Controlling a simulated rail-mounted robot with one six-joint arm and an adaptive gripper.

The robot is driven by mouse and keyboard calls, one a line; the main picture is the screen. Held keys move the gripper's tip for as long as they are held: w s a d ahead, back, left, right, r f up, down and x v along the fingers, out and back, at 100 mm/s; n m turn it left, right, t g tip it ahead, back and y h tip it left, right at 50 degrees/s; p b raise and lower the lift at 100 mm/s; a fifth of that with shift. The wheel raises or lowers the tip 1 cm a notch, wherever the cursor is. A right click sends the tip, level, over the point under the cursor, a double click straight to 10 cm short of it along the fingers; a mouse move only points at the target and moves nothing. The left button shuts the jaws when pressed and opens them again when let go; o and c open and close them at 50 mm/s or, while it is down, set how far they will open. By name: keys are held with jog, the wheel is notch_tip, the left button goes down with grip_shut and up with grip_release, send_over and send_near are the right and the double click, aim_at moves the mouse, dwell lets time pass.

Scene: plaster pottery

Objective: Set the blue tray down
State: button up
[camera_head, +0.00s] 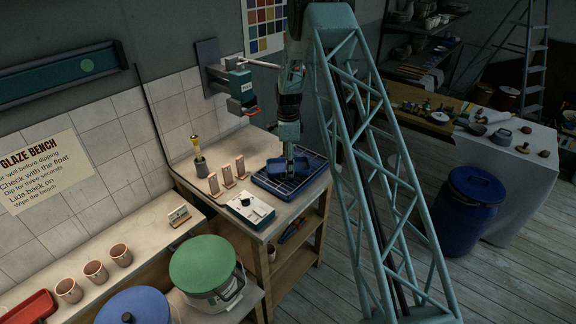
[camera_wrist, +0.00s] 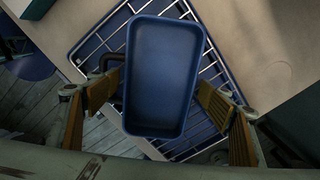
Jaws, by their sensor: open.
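The blue tray (camera_wrist: 165,75) is a small, empty rectangular tray in the wrist view. It lies on a wire rack (camera_wrist: 213,80) set over a larger dark blue tray, which also shows in the head view (camera_head: 308,185) on the bench. My gripper (camera_wrist: 170,112) is open, with one wooden-faced finger on each side of the blue tray's near half and gaps visible beside it. In the head view my gripper (camera_head: 289,178) points down over the rack, and the blue tray there is partly hidden by it.
The bench top (camera_head: 292,208) holds a white box with a dial (camera_head: 250,209), several upright tiles (camera_head: 228,175) and a yellow-handled tool (camera_head: 199,160). A green-lidded pot (camera_head: 202,262) stands in front. A blue bin (camera_head: 468,205) stands on the floor to the right.

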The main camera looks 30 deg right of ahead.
jog(key=shift+r, duration=0.15)
notch_tip(320, 180, up, 12)
dwell(1.0)
dwell(0.6)
dwell(0.4)
